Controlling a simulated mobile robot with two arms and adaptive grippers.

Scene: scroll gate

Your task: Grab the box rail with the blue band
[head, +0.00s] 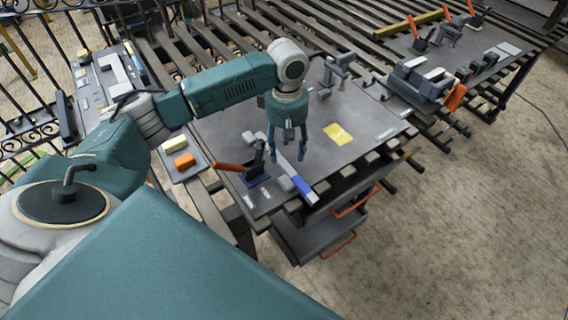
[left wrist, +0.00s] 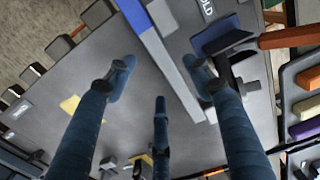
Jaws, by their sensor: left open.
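The box rail (head: 283,170) is a long grey bar with a blue band (head: 304,192) at its near end, lying on the dark work table (head: 350,108). My left gripper (head: 286,152) points down above the rail, its fingers spread and empty. In the left wrist view the rail (left wrist: 168,57) runs diagonally between the open fingers of the left gripper (left wrist: 158,78), with the blue band (left wrist: 132,14) at the top edge. I cannot tell the exact height of the fingertips above it. My right gripper is not in view.
A toggle clamp (head: 250,163) with an orange handle stands close beside the rail on the left. A yellow sheet (head: 338,134) lies to the right. A tray (head: 184,160) of coloured blocks sits left of the table. Slatted racks surround the table.

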